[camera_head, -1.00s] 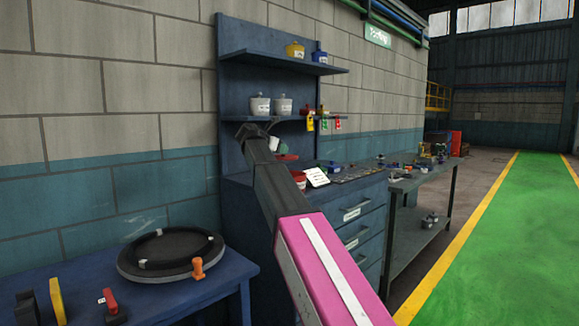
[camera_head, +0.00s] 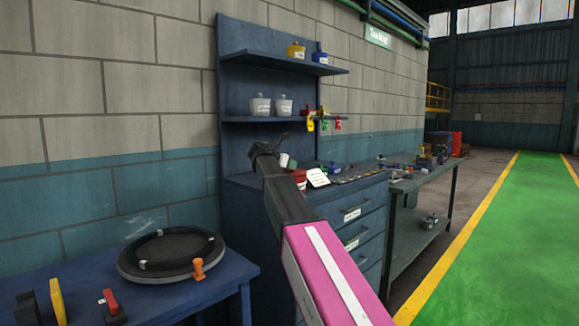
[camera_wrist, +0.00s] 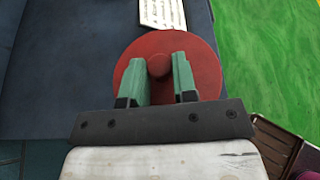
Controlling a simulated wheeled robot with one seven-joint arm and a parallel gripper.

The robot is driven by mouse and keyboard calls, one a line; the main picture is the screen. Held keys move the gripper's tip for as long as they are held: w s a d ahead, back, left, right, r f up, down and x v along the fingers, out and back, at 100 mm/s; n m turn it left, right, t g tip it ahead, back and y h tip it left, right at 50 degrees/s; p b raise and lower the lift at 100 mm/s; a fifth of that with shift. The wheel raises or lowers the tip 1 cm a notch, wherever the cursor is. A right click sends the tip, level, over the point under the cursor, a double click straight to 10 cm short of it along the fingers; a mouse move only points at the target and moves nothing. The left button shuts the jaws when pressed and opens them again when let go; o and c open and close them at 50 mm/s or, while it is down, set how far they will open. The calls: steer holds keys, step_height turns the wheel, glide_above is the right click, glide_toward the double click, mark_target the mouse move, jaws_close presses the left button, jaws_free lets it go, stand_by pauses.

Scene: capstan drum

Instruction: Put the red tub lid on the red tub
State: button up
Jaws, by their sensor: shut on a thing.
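The red tub lid (camera_wrist: 201,62) is a round red disc with a red knob on top. In the wrist view the green fingers of my gripper (camera_wrist: 160,78) stand on both sides of the knob and are shut on it. In the head view my gripper (camera_head: 291,164) is small and partly hidden behind my arm, low over the blue cabinet. The red tub (camera_head: 302,184) stands there right by it, partly hidden by my arm. The lid covers whatever is below it in the wrist view. I cannot tell whether the lid touches the tub.
A white card (camera_head: 317,177) lies right of the tub and also shows in the wrist view (camera_wrist: 162,13). The blue cabinet (camera_head: 345,197) has a back panel with shelves holding two white pots (camera_head: 260,105). A cluttered bench (camera_head: 420,178) stands to the right.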

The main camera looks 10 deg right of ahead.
steer(key=shift+f, duration=0.35)
steer(key=o, duration=0.9)
steer(key=shift+a+r, duration=0.1)
steer(key=shift+r, duration=0.4)
steer(key=v, duration=1.1)
steer(key=shift+s+a, duration=0.25)
steer(key=shift+s, duration=0.05)
